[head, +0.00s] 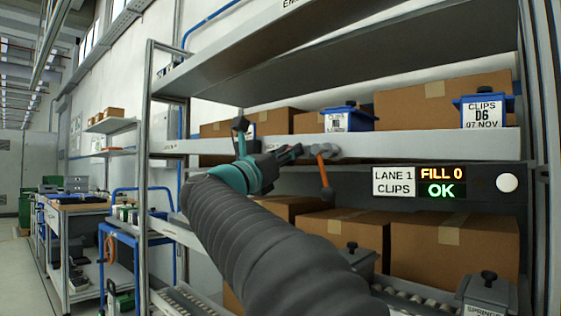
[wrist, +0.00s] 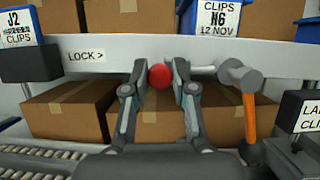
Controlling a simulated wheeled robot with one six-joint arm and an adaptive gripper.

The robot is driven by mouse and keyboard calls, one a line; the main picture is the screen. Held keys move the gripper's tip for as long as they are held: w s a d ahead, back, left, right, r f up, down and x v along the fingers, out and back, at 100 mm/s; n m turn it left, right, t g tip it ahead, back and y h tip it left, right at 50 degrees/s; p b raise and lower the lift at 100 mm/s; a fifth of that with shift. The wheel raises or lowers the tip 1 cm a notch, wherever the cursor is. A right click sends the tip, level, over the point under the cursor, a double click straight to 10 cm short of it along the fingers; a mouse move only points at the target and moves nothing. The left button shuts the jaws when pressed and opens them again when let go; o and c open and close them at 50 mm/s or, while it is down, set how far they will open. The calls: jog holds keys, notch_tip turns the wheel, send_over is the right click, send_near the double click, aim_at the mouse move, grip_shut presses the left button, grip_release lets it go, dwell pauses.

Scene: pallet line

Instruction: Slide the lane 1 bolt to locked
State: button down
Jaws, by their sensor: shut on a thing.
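The bolt's red round knob (wrist: 160,77) sits in front of the pale shelf beam. My gripper (wrist: 160,82) is shut on this knob, one finger on each side. In the head view my gripper (head: 285,155) is at the beam and hides the knob. A pale rod (wrist: 206,69) shows to the right of the fingers, near a grey pivot piece with a hanging orange handle (wrist: 249,118). That handle also shows in the head view (head: 325,178). A "LOCK >" label (wrist: 86,56) is on the beam left of the knob, its arrow pointing right.
The lane 1 clips sign (head: 394,182) and a display reading "FILL 0 OK" (head: 442,182) are at the right, beside a white round button (head: 507,183). Blue clip bins (head: 487,111) and cartons (head: 442,98) stand above. More cartons (wrist: 64,114) and rollers (wrist: 35,162) are below.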

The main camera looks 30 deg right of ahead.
jog(key=shift+s+d, duration=0.1)
jog(key=shift+s, duration=0.05)
jog(key=c, duration=1)
grip_release()
jog(key=shift+s+d+g, duration=0.1)
jog(key=shift+s+g, duration=0.05)
jog(key=shift+g, duration=0.15)
jog(key=shift+o, duration=0.2)
jog(key=v, duration=1.2)
